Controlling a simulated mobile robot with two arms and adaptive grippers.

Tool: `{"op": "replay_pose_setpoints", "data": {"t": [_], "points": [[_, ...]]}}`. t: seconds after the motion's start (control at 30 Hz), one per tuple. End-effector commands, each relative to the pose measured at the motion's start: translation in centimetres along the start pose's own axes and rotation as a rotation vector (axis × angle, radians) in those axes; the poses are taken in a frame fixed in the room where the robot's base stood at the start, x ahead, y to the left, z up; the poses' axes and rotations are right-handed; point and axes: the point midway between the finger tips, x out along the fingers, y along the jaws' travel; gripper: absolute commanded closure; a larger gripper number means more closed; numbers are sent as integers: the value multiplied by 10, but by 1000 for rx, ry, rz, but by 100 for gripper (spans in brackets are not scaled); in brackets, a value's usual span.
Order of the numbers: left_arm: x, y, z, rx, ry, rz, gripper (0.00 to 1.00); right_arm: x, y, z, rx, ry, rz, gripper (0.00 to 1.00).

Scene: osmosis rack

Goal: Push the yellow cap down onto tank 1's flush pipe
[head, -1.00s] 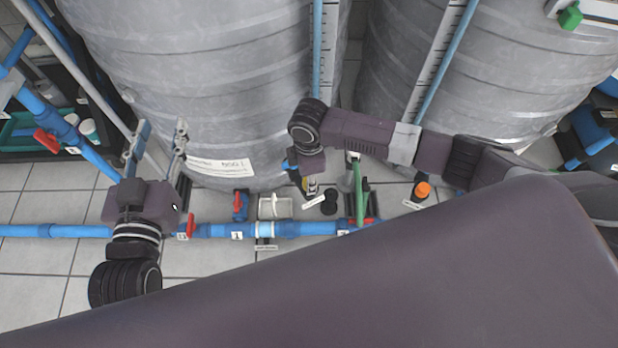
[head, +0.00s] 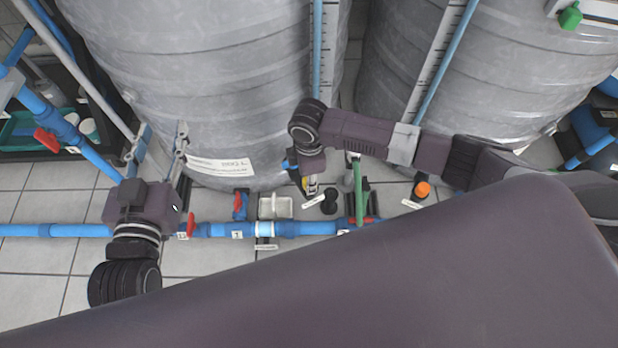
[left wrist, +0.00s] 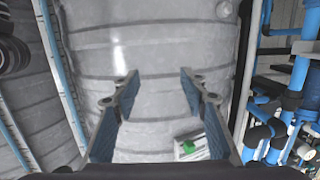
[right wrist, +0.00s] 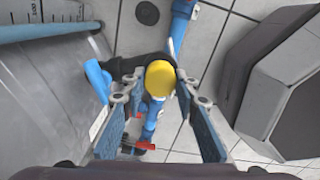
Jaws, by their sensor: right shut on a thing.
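The yellow cap (right wrist: 160,78) sits between the fingertips of my right gripper (right wrist: 157,86), which is shut on it. A black pipe part (right wrist: 130,68) shows beside and behind the cap in the right wrist view. The cap hides what is under it, so I cannot tell how far it sits on the pipe. In the head view my right gripper (head: 310,181) points down at the foot of the left grey tank (head: 215,80). My left gripper (head: 156,152) is open and empty in front of that tank; its spread fingers show in the left wrist view (left wrist: 155,95).
A blue pipe (head: 210,230) with red valve handles runs along the floor before the tanks. A white tray (head: 275,207), a black round piece (head: 329,206) and an orange-capped part (head: 422,189) stand near the right gripper. A second grey tank (head: 500,70) is at right.

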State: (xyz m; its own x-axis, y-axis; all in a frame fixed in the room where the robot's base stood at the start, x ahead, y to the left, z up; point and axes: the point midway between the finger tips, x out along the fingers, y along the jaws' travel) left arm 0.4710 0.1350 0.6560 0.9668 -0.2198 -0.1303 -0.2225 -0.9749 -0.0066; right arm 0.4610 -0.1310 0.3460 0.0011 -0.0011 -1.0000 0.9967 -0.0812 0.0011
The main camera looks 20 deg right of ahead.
Motion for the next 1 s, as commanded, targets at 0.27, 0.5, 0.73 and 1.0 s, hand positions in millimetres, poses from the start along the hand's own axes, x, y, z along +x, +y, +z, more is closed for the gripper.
{"op": "replay_pose_setpoints", "data": {"t": [0.27, 0.5, 0.73, 1.0], "points": [[0, 2, -5, -2, 25, 5, 60, 4, 0, 0, 0, 0, 0, 86], [1, 4, -10, -2, 43, 7, 60, 6, 0, 0, 0, 0, 0, 68], [1, 3, -11, -1, 46, 7, 60, 6, 0, 0, 0, 0, 0, 52], [2, 1, -10, 2, 45, 4, 60, 1, 0, 0, 0, 1, 1, 52]]}}
